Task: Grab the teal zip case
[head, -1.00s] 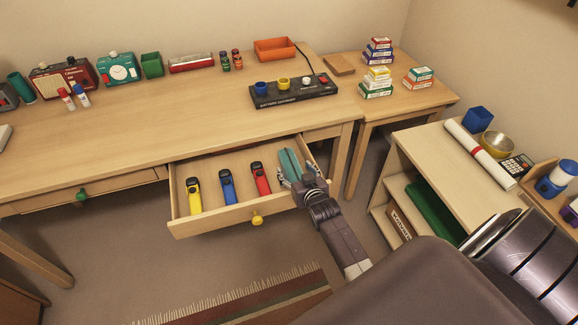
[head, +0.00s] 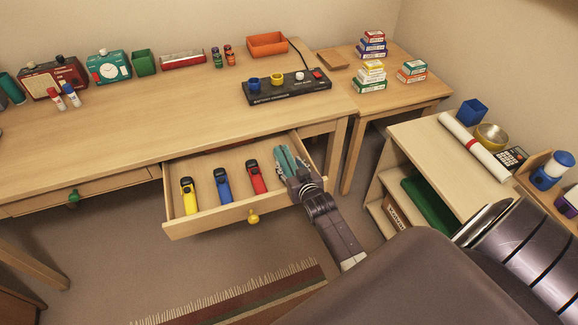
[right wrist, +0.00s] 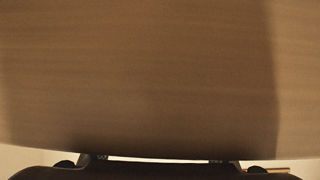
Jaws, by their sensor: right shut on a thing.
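The teal zip case (head: 286,158) is at the right end of the open drawer (head: 210,222). It points lengthwise away from me. My right gripper (head: 293,165) reaches over the drawer's front right corner and is shut on the case, with a finger along each side. The gripper covers the near end of the case. I cannot tell whether the case still touches the drawer floor. The right wrist view shows mostly a plain wood surface (right wrist: 150,80), with dark gripper parts along the bottom edge; the case cannot be made out there. My left gripper is not in view.
Yellow (head: 188,196), blue (head: 222,185) and red (head: 256,177) tools lie left of the case in the drawer. The desk top (head: 120,125) overhangs the drawer's back. A low shelf unit (head: 445,155) stands to the right. Open floor lies in front.

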